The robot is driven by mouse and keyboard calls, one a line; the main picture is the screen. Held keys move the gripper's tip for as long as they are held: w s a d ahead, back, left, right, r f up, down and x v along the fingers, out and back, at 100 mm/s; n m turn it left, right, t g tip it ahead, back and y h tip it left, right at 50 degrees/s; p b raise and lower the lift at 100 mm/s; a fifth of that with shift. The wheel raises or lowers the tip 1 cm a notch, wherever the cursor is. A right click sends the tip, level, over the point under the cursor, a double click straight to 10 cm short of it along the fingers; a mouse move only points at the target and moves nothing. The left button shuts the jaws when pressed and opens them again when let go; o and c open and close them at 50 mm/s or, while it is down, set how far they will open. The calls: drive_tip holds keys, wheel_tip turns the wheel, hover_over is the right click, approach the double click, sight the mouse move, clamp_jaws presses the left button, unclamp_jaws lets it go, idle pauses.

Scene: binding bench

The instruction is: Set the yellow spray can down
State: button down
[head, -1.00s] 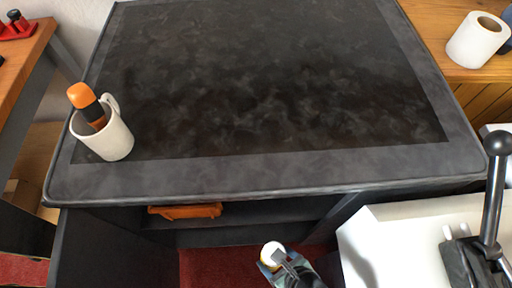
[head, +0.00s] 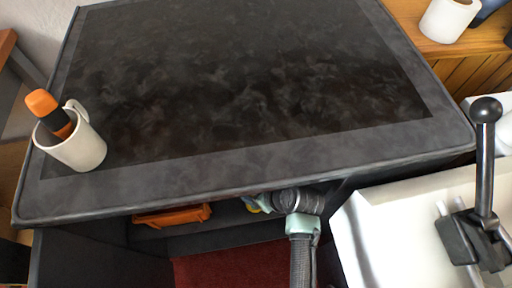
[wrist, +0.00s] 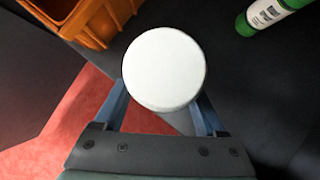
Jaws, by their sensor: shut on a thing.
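My gripper (wrist: 164,100) is shut on the spray can (wrist: 165,68). In the wrist view only the can's round white top shows, between the two blue fingers; its yellow side and its base are hidden. I cannot tell whether the can's base touches the surface below.
An orange bin (wrist: 82,18) lies at the upper left of the wrist view, and a green bottle (wrist: 268,14) at the upper right. Dark surface between them looks clear. A white mug (head: 82,150) with an orange-capped item stands on the bench top (head: 240,182). A black lever (head: 485,150) rises at right.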

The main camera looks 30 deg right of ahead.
drive_tip(key=shift+w+d+f, duration=0.1)
drive_tip(key=shift+w+f, duration=0.15)
drive_tip(key=shift+f, duration=0.05)
unclamp_jaws()
drive_tip(key=shift+s, duration=0.1)
drive_tip(key=shift+r, duration=0.1)
drive_tip(key=shift+s+r, duration=0.2)
drive_tip(key=shift+r, duration=0.05)
drive_tip(key=s+d+p, duration=0.1)
drive_tip(key=s+d, duration=0.2)
drive_tip(key=s, duration=0.8)
drive_tip(key=shift+s+d+r+p, duration=0.15)
drive_tip(key=shift+s+d+p, duration=0.2)
drive_tip(key=shift+d+p, duration=0.05)
